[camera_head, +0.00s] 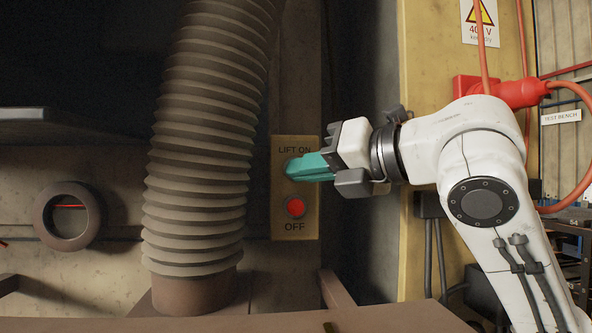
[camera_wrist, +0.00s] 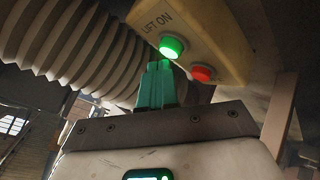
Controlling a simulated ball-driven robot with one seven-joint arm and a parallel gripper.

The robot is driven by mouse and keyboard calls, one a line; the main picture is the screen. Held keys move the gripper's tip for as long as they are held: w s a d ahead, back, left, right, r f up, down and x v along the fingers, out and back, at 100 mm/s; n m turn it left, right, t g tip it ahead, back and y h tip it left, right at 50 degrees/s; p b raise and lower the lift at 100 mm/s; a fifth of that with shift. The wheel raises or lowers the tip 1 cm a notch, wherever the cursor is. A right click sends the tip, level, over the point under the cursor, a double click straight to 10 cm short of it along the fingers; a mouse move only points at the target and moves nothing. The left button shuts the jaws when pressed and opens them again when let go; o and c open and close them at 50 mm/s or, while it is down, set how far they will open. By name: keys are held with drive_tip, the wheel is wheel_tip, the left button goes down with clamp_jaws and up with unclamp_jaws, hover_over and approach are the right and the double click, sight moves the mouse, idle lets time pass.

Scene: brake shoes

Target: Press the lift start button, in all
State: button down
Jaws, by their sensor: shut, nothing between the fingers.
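A yellow button panel (camera_head: 308,223) labelled LIFT ON above and OFF below is fixed upright on the wall. Its green button (camera_wrist: 171,47) looks lit in the wrist view; in the head view my fingers cover most or all of it. The red OFF button (camera_head: 295,207) sits below and also shows in the wrist view (camera_wrist: 203,73). My gripper (camera_head: 291,168) has teal fingers closed together and empty, pointing at the panel's upper part. In the wrist view the fingertips (camera_wrist: 160,66) are right beside the green button. I cannot tell whether they touch it.
A thick ribbed hose (camera_head: 198,150) stands just left of the panel, close to my fingertips. A red plug and cable (camera_head: 520,92) are behind my arm on the right. A yellow post (camera_head: 418,250) with a voltage warning sign (camera_head: 480,20) stands right of the panel.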

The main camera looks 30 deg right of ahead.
drive_tip(key=shift+s+a, duration=0.1)
drive_tip(key=shift+s, duration=0.25)
drive_tip(key=shift+s, duration=0.1)
drive_tip(key=shift+s+a+b, duration=0.1)
drive_tip(key=shift+s+a, duration=0.15)
drive_tip(key=shift+s, duration=0.5)
drive_tip(key=shift+s+a+b, duration=0.1)
drive_tip(key=shift+s+a, duration=0.2)
drive_tip(key=shift+s, duration=0.5)
drive_tip(key=shift+s+a+b, duration=0.1)
drive_tip(key=shift+s+a, duration=0.15)
drive_tip(key=shift+s, duration=0.5)
